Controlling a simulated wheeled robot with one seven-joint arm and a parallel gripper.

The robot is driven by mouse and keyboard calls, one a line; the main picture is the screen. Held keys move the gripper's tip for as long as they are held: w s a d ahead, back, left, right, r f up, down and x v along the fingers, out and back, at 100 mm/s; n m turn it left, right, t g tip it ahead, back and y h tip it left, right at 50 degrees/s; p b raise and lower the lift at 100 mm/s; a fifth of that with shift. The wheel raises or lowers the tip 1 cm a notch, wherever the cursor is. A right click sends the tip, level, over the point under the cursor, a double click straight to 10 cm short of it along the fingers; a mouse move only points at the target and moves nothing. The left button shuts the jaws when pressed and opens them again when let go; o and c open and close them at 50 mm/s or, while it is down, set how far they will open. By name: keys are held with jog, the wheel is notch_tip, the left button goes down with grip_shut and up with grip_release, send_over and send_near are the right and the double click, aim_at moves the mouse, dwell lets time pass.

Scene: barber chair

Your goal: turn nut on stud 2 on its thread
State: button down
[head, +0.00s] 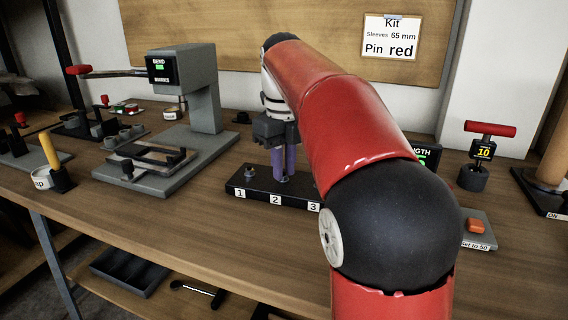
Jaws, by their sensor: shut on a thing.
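A black stud block (258,192) with white labels 1, 2 and 3 stands on the bench. Stud 1 (250,173) shows at its left end with a small grey piece around it. My gripper (283,177) points straight down over the place labelled 2, its two purple fingers close to the block. It is shut on the nut at stud 2, which is mostly hidden between the fingers. How far the nut sits down the thread cannot be seen. My red arm hides the area around stud 3.
A grey bending machine (203,90) with a red-tipped lever stands left of the block. A red-handled tool (482,152) reading 10 and a box with an orange button (476,226) are on the right. The bench front (185,215) is clear.

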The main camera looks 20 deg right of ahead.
jog(key=shift+r+m, duration=0.1)
jog(key=shift+m, duration=1.6)
jog(key=c, duration=1.3)
grip_release()
jog(key=shift+c, duration=0.2)
notch_tip(320, 180, up, 8)
